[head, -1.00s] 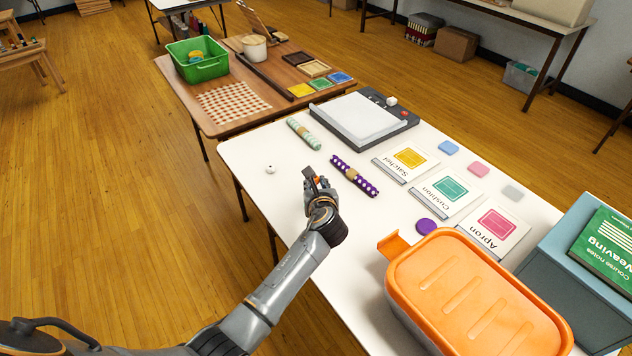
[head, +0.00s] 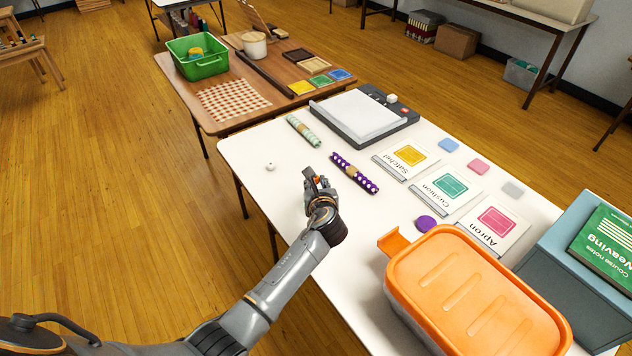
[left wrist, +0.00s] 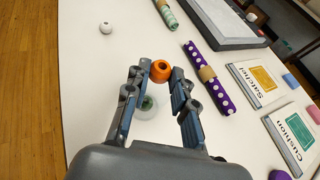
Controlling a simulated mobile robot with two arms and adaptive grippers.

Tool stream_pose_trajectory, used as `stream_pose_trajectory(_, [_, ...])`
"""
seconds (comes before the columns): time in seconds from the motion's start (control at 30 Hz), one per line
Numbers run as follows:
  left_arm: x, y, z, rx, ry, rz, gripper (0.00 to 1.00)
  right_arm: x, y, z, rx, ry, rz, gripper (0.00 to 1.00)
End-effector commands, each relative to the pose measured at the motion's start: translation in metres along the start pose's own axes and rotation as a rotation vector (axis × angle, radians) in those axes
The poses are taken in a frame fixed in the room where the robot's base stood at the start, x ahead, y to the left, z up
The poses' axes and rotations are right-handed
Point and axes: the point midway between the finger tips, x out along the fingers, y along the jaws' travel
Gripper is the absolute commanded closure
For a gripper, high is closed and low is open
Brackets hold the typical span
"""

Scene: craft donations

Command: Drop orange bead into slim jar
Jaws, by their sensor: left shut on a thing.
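My left gripper (head: 316,183) is above the white table (head: 285,232) and shut on the orange bead. In the left wrist view, the orange bead (left wrist: 161,70) sits between the fingertips of the left gripper (left wrist: 160,76). A clear round thing, perhaps the slim jar (left wrist: 148,108), shows below and between the fingers, with something green in it. It is partly hidden by the gripper, and I cannot tell its height or how far below the bead it is. In the head view I cannot make out the jar. My right gripper is not in view.
A white bead (head: 270,167) lies left of the gripper. A purple dotted roll (head: 353,172) and a pale green roll (head: 303,131) lie beyond it. Pattern cards (head: 447,189) are to the right. An orange-lidded box (head: 480,290) stands at the front right.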

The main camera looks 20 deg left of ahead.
Motion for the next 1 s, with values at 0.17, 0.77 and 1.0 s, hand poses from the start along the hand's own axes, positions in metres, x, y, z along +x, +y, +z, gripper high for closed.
stream_pose_trajectory(0.17, [0.000, 0.000, 0.000, 0.001, -0.001, 0.000, 0.86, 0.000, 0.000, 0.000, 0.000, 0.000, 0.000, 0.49])
stream_pose_trajectory(0.77, [-0.004, 0.000, 0.000, 0.001, 0.000, 0.000, 0.49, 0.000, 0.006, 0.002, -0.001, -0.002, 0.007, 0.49])
stream_pose_trajectory(1.0, [-0.042, 0.000, -0.001, 0.001, 0.000, -0.003, 0.49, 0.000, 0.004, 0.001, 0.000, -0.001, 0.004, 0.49])
